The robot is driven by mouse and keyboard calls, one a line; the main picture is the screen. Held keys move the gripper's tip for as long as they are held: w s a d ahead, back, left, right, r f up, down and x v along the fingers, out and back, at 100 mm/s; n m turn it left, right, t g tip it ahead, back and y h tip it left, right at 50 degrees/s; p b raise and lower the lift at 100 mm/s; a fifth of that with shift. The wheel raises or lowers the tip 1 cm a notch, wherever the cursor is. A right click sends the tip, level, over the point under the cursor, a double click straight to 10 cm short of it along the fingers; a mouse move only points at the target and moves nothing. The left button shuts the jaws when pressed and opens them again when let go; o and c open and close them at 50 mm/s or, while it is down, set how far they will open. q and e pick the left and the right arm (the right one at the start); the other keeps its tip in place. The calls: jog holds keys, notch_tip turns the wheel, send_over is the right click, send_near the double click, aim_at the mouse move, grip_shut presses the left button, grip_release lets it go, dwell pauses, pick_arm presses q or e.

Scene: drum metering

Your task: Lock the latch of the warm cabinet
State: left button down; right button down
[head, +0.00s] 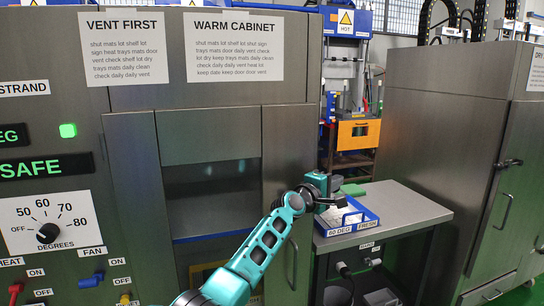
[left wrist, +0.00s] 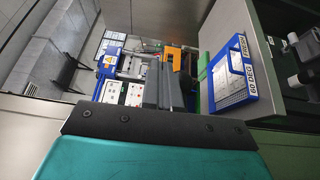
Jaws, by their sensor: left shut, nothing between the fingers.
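The warm cabinet (head: 285,135) is the grey metal cabinet under the "WARM CABINET" sign (head: 235,46). Its front has a dark window (head: 210,185) and an upright bar handle (head: 292,268) low on the right. I cannot make out its latch; my left arm and gripper may hide it. My left gripper (head: 338,203) is at the cabinet's right front edge, in front of the side table. It is shut and empty. I cannot tell whether it touches the cabinet. In the left wrist view its shut fingers (left wrist: 166,88) point away over the room. My right gripper is not in view.
A blue-rimmed tray (head: 350,218) labelled "60 DEG" and "FRESH" lies on the side table (head: 410,215), close to my left gripper. Another grey cabinet (head: 430,120) with a dark latch (head: 510,163) stands at right. A control panel with a dial (head: 47,232) is at left.

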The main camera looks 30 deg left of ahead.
pick_arm(q)
jog(key=shift+w+d+f+g+p, duration=0.1)
jog(key=shift+f+g+p, duration=0.4)
jog(key=shift+f, duration=0.1)
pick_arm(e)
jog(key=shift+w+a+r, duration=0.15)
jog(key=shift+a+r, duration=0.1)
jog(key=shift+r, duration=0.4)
pick_arm(q)
jog(key=shift+r, duration=0.1)
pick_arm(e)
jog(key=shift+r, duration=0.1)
